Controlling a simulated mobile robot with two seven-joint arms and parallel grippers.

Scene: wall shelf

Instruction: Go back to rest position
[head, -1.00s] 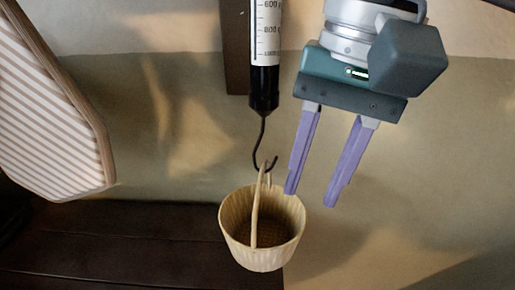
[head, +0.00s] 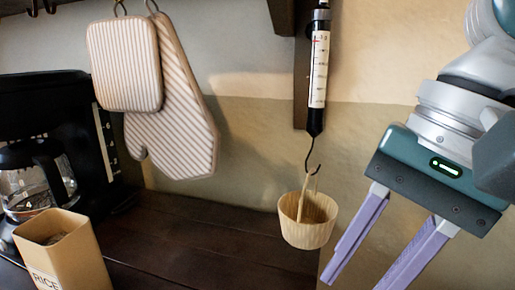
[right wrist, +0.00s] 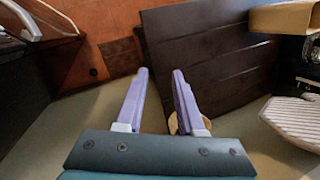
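My right gripper (head: 358,284) is at the lower right of the head view. Its two purple fingers are spread apart with nothing between them. In the right wrist view the same gripper (right wrist: 160,72) is open above the floor side of the counter. A small woven basket (head: 309,232) hangs by its handle from the hook of a spring scale (head: 318,70), left of the gripper and apart from it. In the right wrist view the basket (right wrist: 174,124) is mostly hidden behind a finger. My left gripper does not show in either view.
A dark wooden counter (head: 195,238) lies below. On its left stand a coffee maker (head: 60,125) and a rice box (head: 62,252). A striped pot holder (head: 125,65) and oven mitt (head: 185,135) hang at the upper left.

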